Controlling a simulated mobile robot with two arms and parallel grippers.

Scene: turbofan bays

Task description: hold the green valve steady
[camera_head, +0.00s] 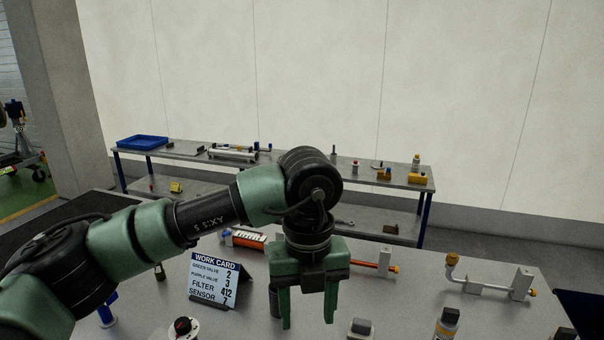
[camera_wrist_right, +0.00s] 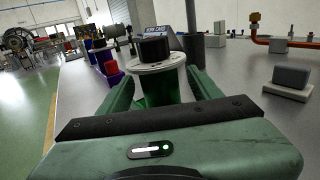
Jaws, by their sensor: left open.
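The valve, with a round white flange, a black knob (camera_head: 183,325) on top and green below, stands at the bottom edge of the head view. In the right wrist view its flange (camera_wrist_right: 158,78) sits between the two fingers of my right gripper (camera_wrist_right: 163,90). The fingers lie on either side of it; I cannot tell whether both touch it. The valve looks upright and its lower part is hidden by the gripper. My left gripper (camera_head: 307,312) is open and empty, pointing down over the table, to the right of the valve. My right gripper is outside the head view.
A work card (camera_head: 215,282) stands on the table left of my left gripper. A purple part (camera_wrist_right: 112,76) stands behind the valve. A bench (camera_head: 330,172) stands beyond.

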